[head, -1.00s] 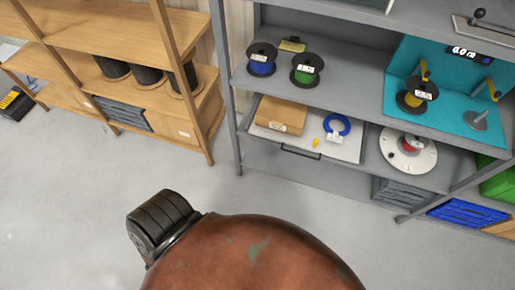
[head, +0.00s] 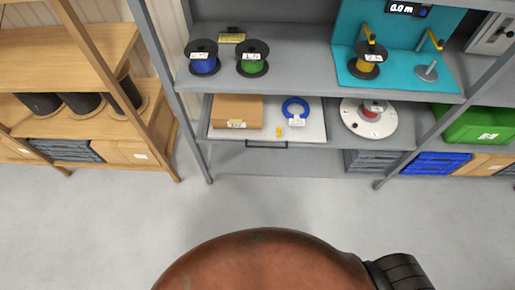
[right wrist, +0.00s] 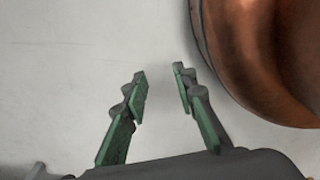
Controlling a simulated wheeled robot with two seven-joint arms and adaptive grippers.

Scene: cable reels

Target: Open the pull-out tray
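The pull-out tray (head: 220,134) is a pale flat tray on the lower shelf of the grey rack in the head view. Its dark handle (head: 266,144) is at the front edge. On the tray are a brown cardboard box (head: 237,111), a blue cable coil (head: 296,107) with a tag and a small yellow item (head: 279,132). My right gripper (right wrist: 159,78) shows in the right wrist view with its fingers apart and nothing between them, over pale floor. Neither gripper shows in the head view. My left gripper is in no frame.
The grey rack (head: 330,186) holds a white reel (head: 369,118) right of the tray, with blue (head: 204,60) and green (head: 252,60) reels above. A wooden shelf (head: 150,105) stands left. Grey floor (head: 230,207) is clear before the rack. A copper-brown rounded body (right wrist: 265,60) lies beside my right gripper.

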